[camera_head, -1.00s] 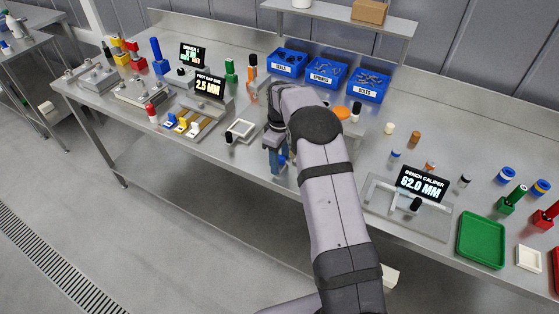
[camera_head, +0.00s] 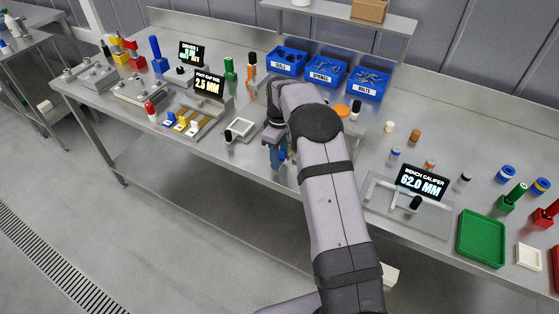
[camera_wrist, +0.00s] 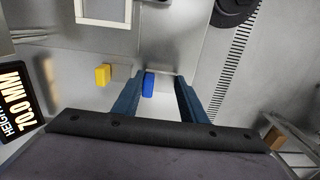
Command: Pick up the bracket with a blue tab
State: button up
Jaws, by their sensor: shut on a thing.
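In the wrist view my gripper (camera_wrist: 163,78) has its two blue fingers spaced apart, shut on the bracket, whose blue tab (camera_wrist: 148,84) shows between them, closer to the left finger. The rest of the bracket is hard to make out against the grey surface. A yellow tab (camera_wrist: 103,75) on a pale piece is to the left, apart from the fingers. In the head view my gripper (camera_head: 277,157) is near the front edge of the bench, and my arm hides much of the area behind it.
The steel bench (camera_head: 335,183) has a white square frame (camera_head: 239,129) left of my gripper. A rack (camera_head: 197,124) with coloured tabs is farther left. A bench caliper display (camera_head: 422,183) and green tray (camera_head: 482,239) are right. Blue bins (camera_head: 326,87) stand behind.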

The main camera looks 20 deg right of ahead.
notch_tip(320, 180, up, 8)
jog(key=b, duration=0.2)
jog(key=shift+r, duration=0.25)
jog(key=shift+r, duration=0.1)
notch_tip(320, 180, up, 6)
jog(key=p, duration=0.6)
jog(key=shift+p, duration=0.4)
